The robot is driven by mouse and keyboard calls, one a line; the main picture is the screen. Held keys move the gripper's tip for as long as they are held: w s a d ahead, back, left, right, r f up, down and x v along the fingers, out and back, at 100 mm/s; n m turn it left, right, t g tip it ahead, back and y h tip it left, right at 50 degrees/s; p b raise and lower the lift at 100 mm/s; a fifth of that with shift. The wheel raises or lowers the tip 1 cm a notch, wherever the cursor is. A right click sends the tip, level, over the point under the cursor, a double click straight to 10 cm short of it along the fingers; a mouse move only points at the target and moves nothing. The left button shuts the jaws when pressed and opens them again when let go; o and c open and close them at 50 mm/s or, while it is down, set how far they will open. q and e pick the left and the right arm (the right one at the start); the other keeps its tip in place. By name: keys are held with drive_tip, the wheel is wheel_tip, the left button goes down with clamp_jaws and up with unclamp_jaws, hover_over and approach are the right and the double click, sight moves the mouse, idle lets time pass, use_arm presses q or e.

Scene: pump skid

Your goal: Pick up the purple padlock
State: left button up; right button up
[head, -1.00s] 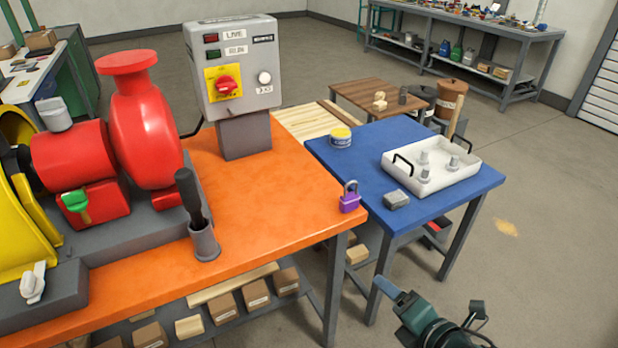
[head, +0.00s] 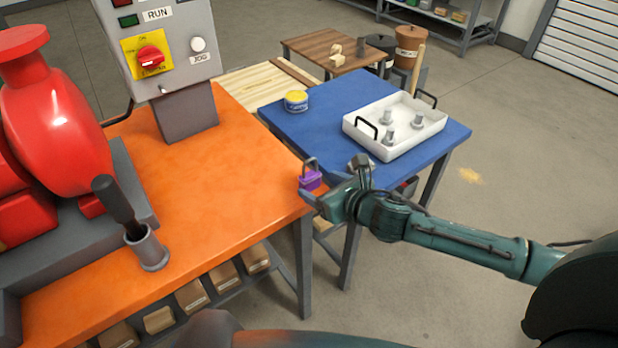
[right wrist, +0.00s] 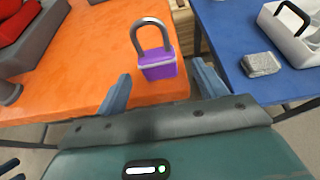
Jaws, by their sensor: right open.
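The purple padlock (head: 310,179) stands upright near the right front corner of the orange bench top (head: 215,180), its grey shackle up. In the right wrist view the padlock (right wrist: 157,65) shows whole, ahead of the fingertips and a little right of the left finger. My right gripper (head: 322,192) is at the bench corner, close to the padlock. In the right wrist view its two fingers (right wrist: 160,85) are wide apart with nothing between them.
A grey holder with a black handle (head: 146,247) and a control box (head: 165,60) stand on the orange bench.

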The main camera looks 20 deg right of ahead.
sight(313, 181)
drive_tip(key=shift+x, duration=3)
drive_tip(key=shift+a+r, duration=0.1)
drive_tip(key=shift+c, duration=0.4)
drive_tip(key=c, duration=1.1)
